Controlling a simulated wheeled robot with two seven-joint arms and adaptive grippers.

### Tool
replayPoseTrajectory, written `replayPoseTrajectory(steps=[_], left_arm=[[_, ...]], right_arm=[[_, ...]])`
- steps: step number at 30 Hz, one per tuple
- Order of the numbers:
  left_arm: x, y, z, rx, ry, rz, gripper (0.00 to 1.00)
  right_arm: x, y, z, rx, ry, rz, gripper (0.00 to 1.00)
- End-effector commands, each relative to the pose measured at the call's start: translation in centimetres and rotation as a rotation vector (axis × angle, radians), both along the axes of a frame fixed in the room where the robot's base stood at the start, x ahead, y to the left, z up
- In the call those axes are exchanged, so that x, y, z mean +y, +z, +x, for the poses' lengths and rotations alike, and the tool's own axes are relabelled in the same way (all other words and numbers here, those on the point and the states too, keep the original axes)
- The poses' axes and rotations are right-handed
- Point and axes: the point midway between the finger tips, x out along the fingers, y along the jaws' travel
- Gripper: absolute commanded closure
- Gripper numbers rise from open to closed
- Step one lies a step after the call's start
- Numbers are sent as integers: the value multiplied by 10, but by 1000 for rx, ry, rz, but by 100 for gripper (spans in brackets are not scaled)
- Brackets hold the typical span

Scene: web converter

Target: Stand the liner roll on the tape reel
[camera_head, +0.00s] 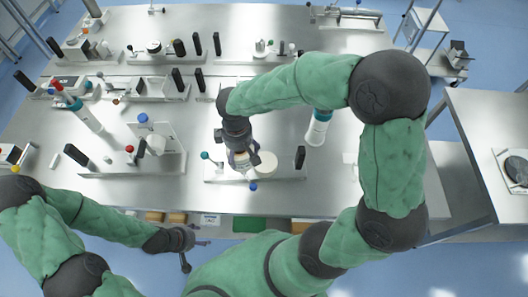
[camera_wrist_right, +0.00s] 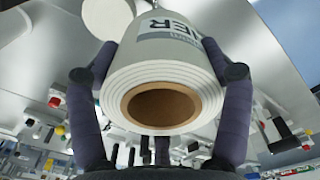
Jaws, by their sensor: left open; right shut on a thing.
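The liner roll (camera_wrist_right: 160,62) is a white roll with a brown core and a printed label. In the head view it is mostly hidden under my right gripper (camera_head: 243,160). The right gripper (camera_wrist_right: 160,50) is shut on the roll, with fingers on both sides and the core end facing the wrist camera. My left gripper (camera_head: 194,252) is open and empty, in front of the table's front edge. A dark disc (camera_head: 517,170) lies on a plate on the right side table; I cannot tell for sure whether it is the tape reel.
The steel table (camera_head: 215,200) carries several fixtures with posts and coloured knobs. The side table (camera_head: 490,125) is mostly clear.

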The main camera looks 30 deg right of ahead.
Motion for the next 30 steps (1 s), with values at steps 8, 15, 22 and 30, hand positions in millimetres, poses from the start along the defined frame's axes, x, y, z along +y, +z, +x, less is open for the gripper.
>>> replayPoseTrajectory(steps=[8, 15, 22, 30], left_arm=[[0, 3, 1, -1, 0, 0, 35], [0, 2, 1, -1, 0, 0, 35], [0, 2, 1, -1, 0, 0, 35], [0, 1, 1, -2, 1, 0, 35]], right_arm=[[-55, -32, 4, 4, -5, 0, 67], [-81, -63, 8, 1, -4, 1, 67], [-89, -74, 9, -1, -1, 1, 67], [-94, -106, 9, 0, 0, 0, 67]])
